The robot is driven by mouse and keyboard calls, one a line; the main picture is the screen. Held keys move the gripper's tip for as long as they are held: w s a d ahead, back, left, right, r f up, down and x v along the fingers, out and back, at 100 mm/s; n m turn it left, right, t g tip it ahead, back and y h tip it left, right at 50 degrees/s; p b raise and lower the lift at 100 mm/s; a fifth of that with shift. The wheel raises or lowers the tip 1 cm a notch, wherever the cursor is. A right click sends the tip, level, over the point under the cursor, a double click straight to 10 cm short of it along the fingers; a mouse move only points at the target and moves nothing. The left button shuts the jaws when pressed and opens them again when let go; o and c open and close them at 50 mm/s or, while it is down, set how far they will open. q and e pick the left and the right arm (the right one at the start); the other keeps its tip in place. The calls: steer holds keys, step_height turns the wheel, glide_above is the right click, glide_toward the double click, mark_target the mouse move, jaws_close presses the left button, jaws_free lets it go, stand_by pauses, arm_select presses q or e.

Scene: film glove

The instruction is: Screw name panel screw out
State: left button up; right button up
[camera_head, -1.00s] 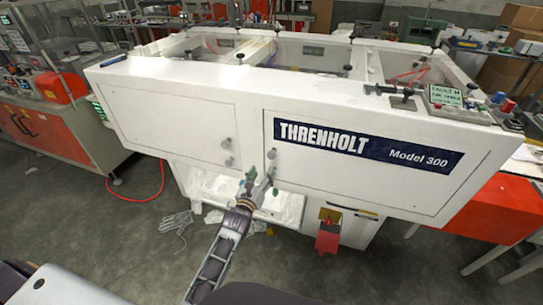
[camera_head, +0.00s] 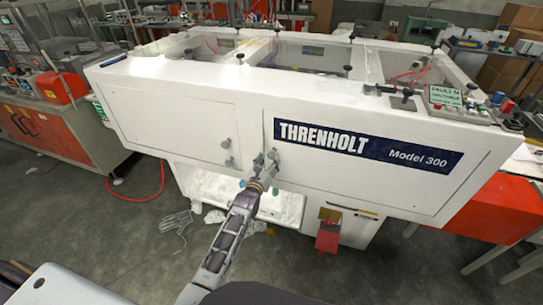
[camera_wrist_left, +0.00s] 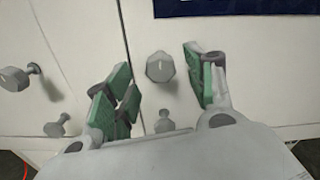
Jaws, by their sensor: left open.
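The dark blue name panel (camera_head: 365,149) with THRENHOLT Model 300 is on the front of the white machine. Its lower left corner shows at the top of the left wrist view (camera_wrist_left: 230,8). A grey faceted screw head (camera_wrist_left: 160,67) sticks out of the white front below the panel. My left gripper (camera_head: 266,160) is at the front, below the panel's left end. In the left wrist view its green-padded fingers (camera_wrist_left: 160,85) are open, one on each side of the screw head, with gaps visible. Contact cannot be seen. The right gripper is not in view.
A similar grey knob (camera_wrist_left: 165,122) sits just below, near the gripper palm. Two more knobs, an upper (camera_wrist_left: 14,78) and a lower (camera_wrist_left: 57,126), stand out left of the door seam. A red tag (camera_head: 327,241) hangs below the machine front.

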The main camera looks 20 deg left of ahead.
mark_target(271, 157)
arm_select(q)
steer(key=shift+w, duration=2)
steer(key=shift+w+d, duration=0.1)
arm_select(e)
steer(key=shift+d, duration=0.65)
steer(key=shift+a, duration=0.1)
arm_select(q)
steer(key=c, duration=1)
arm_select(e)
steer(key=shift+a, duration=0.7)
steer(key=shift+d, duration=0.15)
